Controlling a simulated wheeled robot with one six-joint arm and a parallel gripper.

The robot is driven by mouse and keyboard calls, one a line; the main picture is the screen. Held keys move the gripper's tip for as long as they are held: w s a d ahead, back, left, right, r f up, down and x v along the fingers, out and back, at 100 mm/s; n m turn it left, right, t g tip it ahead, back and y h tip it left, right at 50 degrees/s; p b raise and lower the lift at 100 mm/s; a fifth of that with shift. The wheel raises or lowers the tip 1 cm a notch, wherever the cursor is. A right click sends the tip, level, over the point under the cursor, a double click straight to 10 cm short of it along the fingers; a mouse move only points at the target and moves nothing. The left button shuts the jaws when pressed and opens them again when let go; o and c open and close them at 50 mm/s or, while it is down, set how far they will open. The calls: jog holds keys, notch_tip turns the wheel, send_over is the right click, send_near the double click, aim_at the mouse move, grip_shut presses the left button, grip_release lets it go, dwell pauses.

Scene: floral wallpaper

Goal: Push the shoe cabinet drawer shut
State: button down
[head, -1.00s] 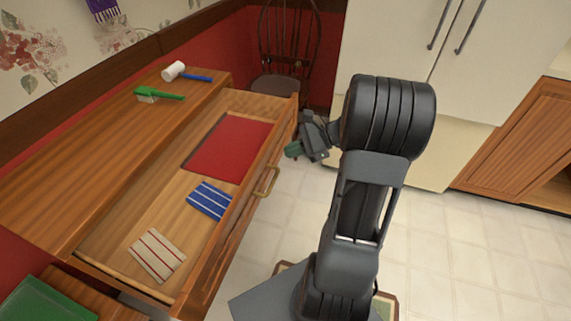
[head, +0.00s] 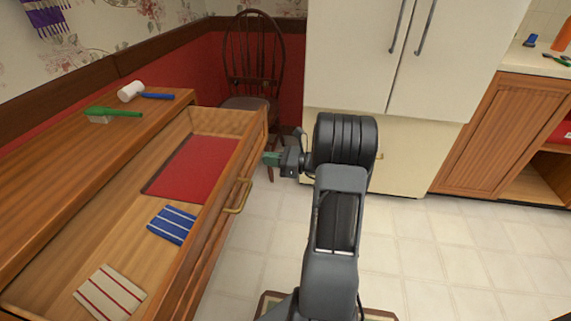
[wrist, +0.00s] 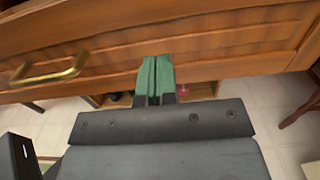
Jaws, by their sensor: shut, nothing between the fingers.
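The wooden shoe cabinet (head: 60,200) stands at the left in the head view. Its top drawer (head: 105,225) is pulled well out and holds a red panel or mat, a blue striped cloth and a white striped cloth. The drawer front also shows in the wrist view (wrist: 225,45), with its brass handle (wrist: 50,72) to the left. My gripper (head: 268,158) is at the far end of the drawer front, right of the brass handle. Its green fingers are shut and empty in the wrist view (wrist: 155,62), pointing at the drawer front. I cannot tell whether they touch it.
A dark wooden chair (head: 252,75) stands behind the drawer's far end. A white fridge (head: 350,60) stands at the back, with a wooden cabinet (head: 480,125) right of it. A mallet (head: 132,91) and a green brush (head: 100,115) lie on the cabinet top. Tiled floor (head: 420,250) is clear at right.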

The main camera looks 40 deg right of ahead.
aim_at(249, 156)
jog(key=shift+b+x, duration=0.55)
jog(key=shift+x, duration=1.65)
jog(key=shift+w, duration=0.1)
